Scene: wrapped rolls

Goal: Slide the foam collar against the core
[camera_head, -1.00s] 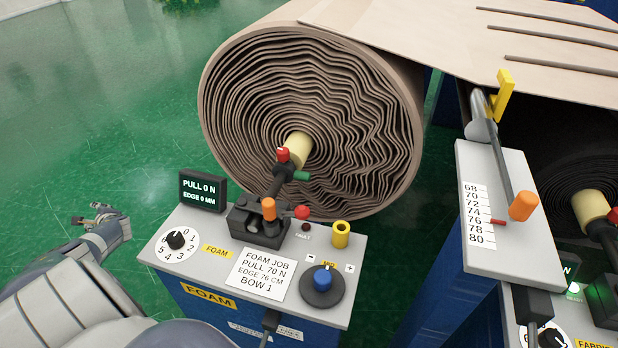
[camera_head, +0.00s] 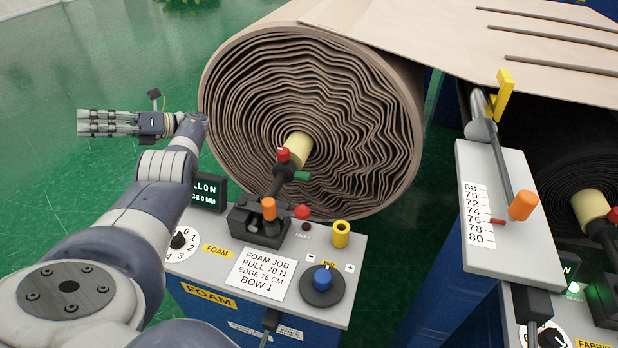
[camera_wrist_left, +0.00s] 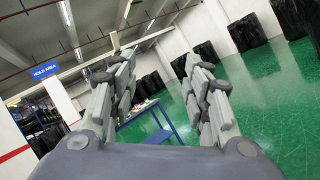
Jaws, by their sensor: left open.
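A foam roll (camera_head: 235,110) faces me with wavy layers around a pale yellow core (camera_head: 299,146). A dark shaft (camera_head: 274,186) runs from the black block on the console to the core. What looks like the collar, a dark fitting with a red top (camera_head: 284,155) and green lever (camera_head: 301,176), sits on the shaft at the core's near end; I cannot tell whether it touches the core. My left gripper (camera_head: 84,123) is open and empty, left of the roll and apart from it, fingers pointing left. Its spread fingers also show in the left wrist view (camera_wrist_left: 150,68). My right gripper is not seen.
The foam console (camera_head: 210,262) carries an orange-topped lever (camera_head: 269,208), a red knob (camera_head: 303,212), a yellow ring (camera_head: 341,234) and a blue knob (camera_head: 322,277). My left arm partly covers its display (camera_head: 208,194). A scale panel (camera_head: 500,240) stands at right. Open green floor lies left.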

